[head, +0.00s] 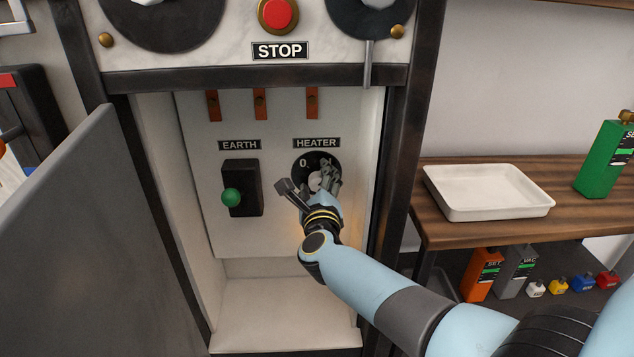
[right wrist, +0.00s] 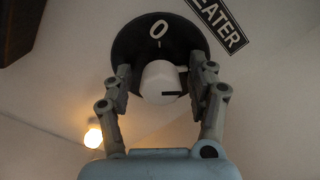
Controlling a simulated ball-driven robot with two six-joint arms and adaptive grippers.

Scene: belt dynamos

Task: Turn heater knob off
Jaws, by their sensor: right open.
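The heater dial is a black disc (head: 303,162) under a HEATER label (head: 316,143) on the white panel inside the cabinet. A white round knob (right wrist: 158,76) stands at its middle; in the head view it is partly covered by my gripper. In the right wrist view the 0 (right wrist: 158,29) is above the knob, and the knob's dark line points right, not at the 0. My right gripper (right wrist: 161,80) is open, with one finger on each side of the knob. Gaps to the knob seem to show on both sides. My left gripper is not in view.
A black EARTH switch (head: 242,188) with a green ball handle is left of the dial. An open grey door (head: 75,235) stands at left. A red STOP button (head: 277,14) is above. A white tray (head: 487,192) and green canister (head: 603,160) are on the right bench.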

